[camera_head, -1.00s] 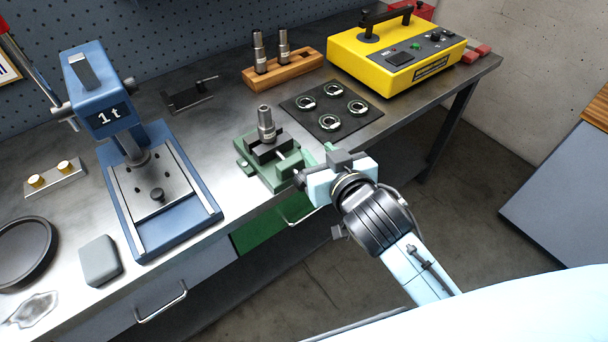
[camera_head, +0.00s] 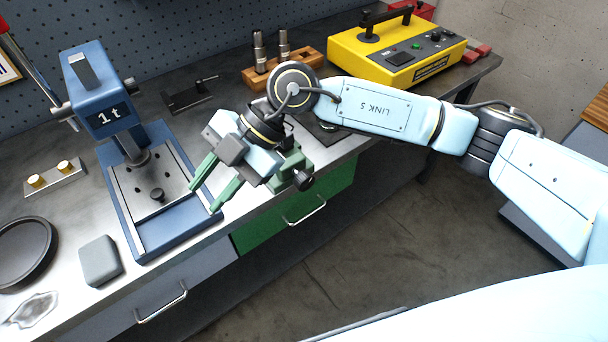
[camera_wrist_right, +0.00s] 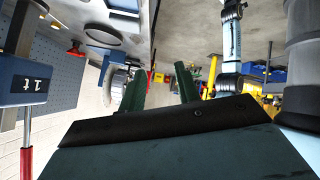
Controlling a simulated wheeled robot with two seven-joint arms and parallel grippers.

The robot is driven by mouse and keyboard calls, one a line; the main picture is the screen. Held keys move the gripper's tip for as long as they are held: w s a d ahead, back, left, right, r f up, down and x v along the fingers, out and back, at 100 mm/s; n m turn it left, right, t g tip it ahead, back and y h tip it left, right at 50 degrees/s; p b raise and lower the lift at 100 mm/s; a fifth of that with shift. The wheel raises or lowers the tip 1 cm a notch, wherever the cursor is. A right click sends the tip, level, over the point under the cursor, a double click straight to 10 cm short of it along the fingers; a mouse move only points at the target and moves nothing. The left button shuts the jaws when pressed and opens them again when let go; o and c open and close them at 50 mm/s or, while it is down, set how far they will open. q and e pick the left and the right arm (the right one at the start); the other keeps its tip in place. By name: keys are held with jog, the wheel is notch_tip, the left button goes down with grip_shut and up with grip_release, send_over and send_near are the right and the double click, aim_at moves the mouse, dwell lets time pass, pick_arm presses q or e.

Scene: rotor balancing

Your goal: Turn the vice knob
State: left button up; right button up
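The green vice (camera_head: 291,160) stands at the bench's front edge, largely hidden behind my right wrist and gripper. Its dark round knob (camera_head: 303,180) faces the front and shows just right of the gripper body. My right gripper (camera_head: 203,198) is left of the vice, over the front of the blue press. Its two green fingers point down-left, apart and empty, away from the knob. The fingers also show apart in the right wrist view (camera_wrist_right: 160,88), where I cannot make out the vice or knob. My left gripper is not in view.
The blue press (camera_head: 160,232) marked 1t stands left of the vice. A grey block (camera_head: 100,260) and dark round dish (camera_head: 24,250) lie farther left. A wooden holder (camera_head: 258,80) and yellow device (camera_head: 395,55) stand behind. The floor in front is clear.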

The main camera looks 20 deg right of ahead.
jog(key=w+d+f+m+t+h, duration=0.25)
jog(key=w+d+h, duration=0.35)
jog(key=d, duration=0.4)
jog(key=m+h, duration=0.2)
jog(key=h, duration=0.2)
send_over(304, 174)
notch_tip(304, 174, down, 12)
jog(key=shift+f, duration=0.25)
jog(key=c, duration=0.7)
